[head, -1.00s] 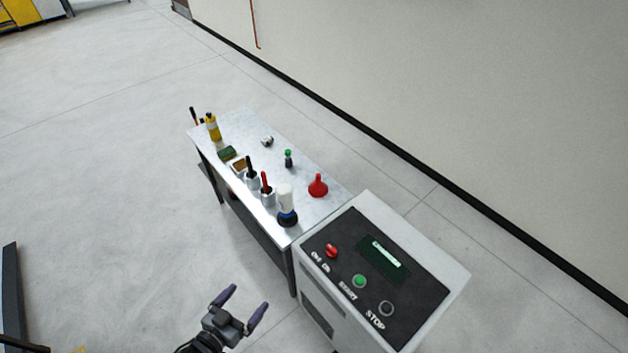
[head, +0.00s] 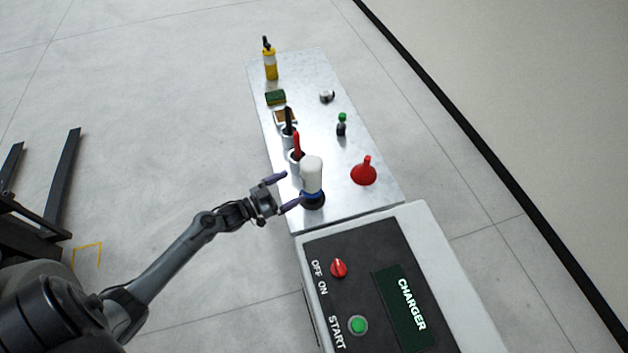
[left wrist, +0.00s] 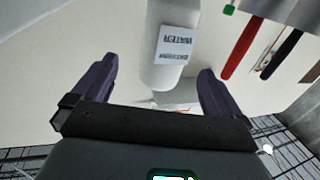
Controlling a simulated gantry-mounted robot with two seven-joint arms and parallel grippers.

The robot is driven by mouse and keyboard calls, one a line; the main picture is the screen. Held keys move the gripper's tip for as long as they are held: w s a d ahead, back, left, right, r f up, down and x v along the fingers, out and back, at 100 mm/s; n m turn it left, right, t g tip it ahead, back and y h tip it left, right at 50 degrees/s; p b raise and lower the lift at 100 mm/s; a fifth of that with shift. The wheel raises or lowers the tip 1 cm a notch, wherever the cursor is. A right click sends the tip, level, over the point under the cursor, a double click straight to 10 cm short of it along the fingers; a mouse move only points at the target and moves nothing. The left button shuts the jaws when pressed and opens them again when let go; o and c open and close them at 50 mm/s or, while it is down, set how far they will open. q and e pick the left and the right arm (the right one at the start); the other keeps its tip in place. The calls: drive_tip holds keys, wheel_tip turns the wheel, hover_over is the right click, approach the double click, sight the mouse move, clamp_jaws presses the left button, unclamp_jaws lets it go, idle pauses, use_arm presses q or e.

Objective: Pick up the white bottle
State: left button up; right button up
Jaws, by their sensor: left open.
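The white bottle (head: 311,172) stands upright at the near left part of the metal table, above a blue band and a dark round base. In the left wrist view the bottle (left wrist: 170,45) shows a label with the word WATER, upside down. My left gripper (head: 288,190) is open and empty at the table's left edge, its fingers pointing at the bottle's lower part. In the left wrist view the bottle lies ahead, within the gap between the two purple fingers; I see no contact. My right gripper is not in view.
Red-handled (head: 296,146) and black-handled (head: 287,120) tools stand in holders just behind the bottle. A red funnel (head: 363,172) is to its right, a small green-capped bottle (head: 341,126) farther back. The charger box (head: 440,240) adjoins the table's near end.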

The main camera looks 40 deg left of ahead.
sight(316, 170)
use_arm(q)
drive_tip(key=x, duration=1.1)
drive_tip(key=shift+a+r, duration=0.25)
drive_tip(key=shift+a, duration=0.05)
drive_tip(key=c, duration=1.4)
drive_tip(key=shift+r, duration=0.1)
drive_tip(key=shift+c, duration=0.4)
drive_tip(key=shift+r, duration=0.1)
